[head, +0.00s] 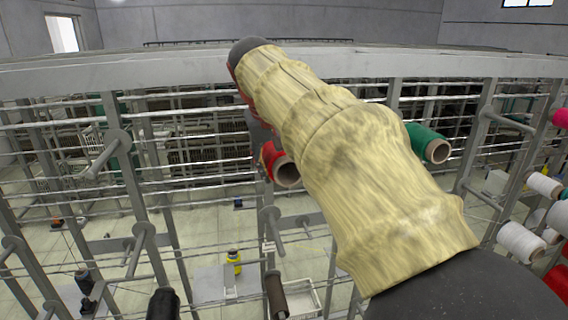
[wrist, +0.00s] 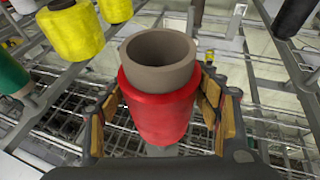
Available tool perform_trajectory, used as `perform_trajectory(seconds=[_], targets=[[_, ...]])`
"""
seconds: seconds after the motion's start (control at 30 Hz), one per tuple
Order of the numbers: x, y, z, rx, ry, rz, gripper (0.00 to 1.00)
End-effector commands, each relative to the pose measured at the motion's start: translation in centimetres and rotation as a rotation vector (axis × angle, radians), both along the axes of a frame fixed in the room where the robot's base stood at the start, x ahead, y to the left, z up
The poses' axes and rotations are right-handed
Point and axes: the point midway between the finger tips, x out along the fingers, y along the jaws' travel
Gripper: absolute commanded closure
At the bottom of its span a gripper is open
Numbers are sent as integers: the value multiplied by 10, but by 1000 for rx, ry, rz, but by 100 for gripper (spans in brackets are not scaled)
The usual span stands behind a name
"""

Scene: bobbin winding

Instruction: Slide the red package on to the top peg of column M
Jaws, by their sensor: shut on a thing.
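The red package (head: 270,160) is a red-wound bobbin on a grey-brown tube, with its open tube end turned toward the head camera. In the wrist view, the red package (wrist: 158,112) sits between the padded fingers of my gripper (wrist: 162,96), which is shut on it. In the head view my arm hides most of the gripper. No column label is readable, so I cannot tell which is column M. A bare upper peg (head: 110,148) shows on a left column. A lower bare peg (head: 271,222) shows below the package. Any peg behind the package is hidden.
A green package (head: 428,145) hangs right of my arm. White packages (head: 520,241) fill pegs at the far right. A dark package (head: 276,294) and a yellow one (head: 234,262) are low down. Yellow packages (wrist: 68,30) show in the wrist view. Rails and posts surround the arm.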

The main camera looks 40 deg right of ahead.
Motion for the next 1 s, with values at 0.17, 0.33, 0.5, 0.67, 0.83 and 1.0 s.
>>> perform_trajectory(seconds=[0.17, 0.33, 0.5, 0.67, 0.83, 1.0], targets=[[9, -6, 2, 0, -1, -1, 68], [18, -11, 2, 0, 0, -1, 68], [27, -17, 2, 0, 0, -1, 68], [36, -22, 2, 0, -1, 0, 68], [45, -28, 2, 0, 0, 0, 68], [50, -31, 2, 0, -1, 0, 68]])
